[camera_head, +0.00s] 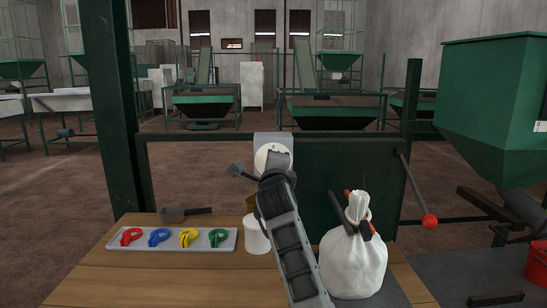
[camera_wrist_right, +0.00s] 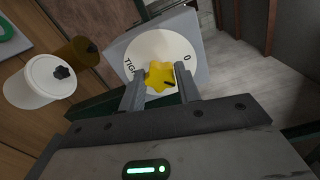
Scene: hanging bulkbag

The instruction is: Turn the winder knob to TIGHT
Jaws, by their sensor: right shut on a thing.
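The winder knob (camera_wrist_right: 160,75) is a yellow star shape on a white round dial (camera_wrist_right: 150,50), fixed to a grey square plate (camera_wrist_right: 198,45). The dial carries a "0" at the right and partly visible "TIG" lettering at the left. A dark mark shows low on the knob; which label it points to I cannot tell. My right gripper (camera_wrist_right: 160,88) has a finger on each side of the knob and is shut on it. In the head view, the right gripper (camera_head: 277,163) covers the knob and the lower dial (camera_head: 265,152). My left gripper is not in view.
A red-tipped lever (camera_head: 428,220) sticks out at the right. A green post (camera_head: 108,110) stands at the left.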

